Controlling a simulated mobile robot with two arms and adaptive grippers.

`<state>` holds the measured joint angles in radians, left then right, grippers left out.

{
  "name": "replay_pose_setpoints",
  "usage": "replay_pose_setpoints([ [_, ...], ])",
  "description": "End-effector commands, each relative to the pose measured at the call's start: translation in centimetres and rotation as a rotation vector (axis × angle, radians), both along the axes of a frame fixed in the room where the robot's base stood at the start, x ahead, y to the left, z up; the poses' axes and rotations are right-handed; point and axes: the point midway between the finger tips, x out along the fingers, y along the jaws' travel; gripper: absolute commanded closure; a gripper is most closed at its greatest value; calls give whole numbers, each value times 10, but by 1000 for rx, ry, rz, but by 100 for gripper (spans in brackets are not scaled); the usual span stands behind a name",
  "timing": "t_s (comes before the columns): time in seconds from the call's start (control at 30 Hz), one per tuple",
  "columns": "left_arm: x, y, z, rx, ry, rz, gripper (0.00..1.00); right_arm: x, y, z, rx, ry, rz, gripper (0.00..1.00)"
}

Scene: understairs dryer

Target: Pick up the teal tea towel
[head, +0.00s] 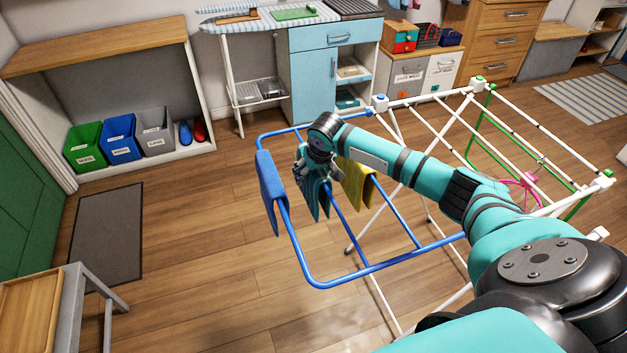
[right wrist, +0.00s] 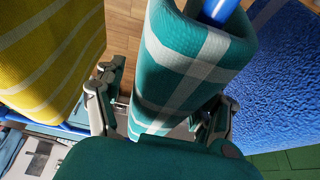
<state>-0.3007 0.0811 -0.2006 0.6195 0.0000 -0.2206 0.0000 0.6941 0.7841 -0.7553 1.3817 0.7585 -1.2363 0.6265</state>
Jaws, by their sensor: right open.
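The teal tea towel (head: 316,198) has pale stripes and hangs folded over a blue rail of the drying rack, between a blue cloth and a yellow cloth. In the right wrist view the teal tea towel (right wrist: 184,75) fills the middle. My right gripper (head: 314,172) is at the towel's upper part in the head view, hiding some of it. In the right wrist view my right gripper (right wrist: 160,108) is open, with one finger on each side of the towel. Contact between fingers and cloth cannot be told. My left gripper is not in view.
A blue cloth (head: 270,190) hangs left of the teal towel, and a yellow striped cloth (head: 356,184) hangs right of it. The white and blue drying rack (head: 350,270) extends to the right under my right arm. Floor to the left is clear around a grey mat (head: 107,232).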

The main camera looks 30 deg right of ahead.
Motion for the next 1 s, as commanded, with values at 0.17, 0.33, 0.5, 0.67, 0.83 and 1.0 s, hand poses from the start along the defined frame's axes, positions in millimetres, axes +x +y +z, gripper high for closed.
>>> replay_pose_setpoints([
  [0.17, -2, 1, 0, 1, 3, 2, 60, 0, 0, 0, 0, 0, 0, 29],
  [0.33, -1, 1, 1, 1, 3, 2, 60, 0, 0, 0, 0, 1, 0, 29],
  [0.5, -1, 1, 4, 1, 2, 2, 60, 0, 1, -2, 1, 2, 1, 29],
  [0.67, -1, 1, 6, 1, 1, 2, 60, 0, 1, -4, 1, 1, 0, 29],
  [0.83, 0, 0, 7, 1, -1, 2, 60, 0, 1, -5, 1, 1, 0, 29],
  [1.0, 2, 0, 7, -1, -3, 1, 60, 0, 0, -5, 1, 1, 0, 31],
])
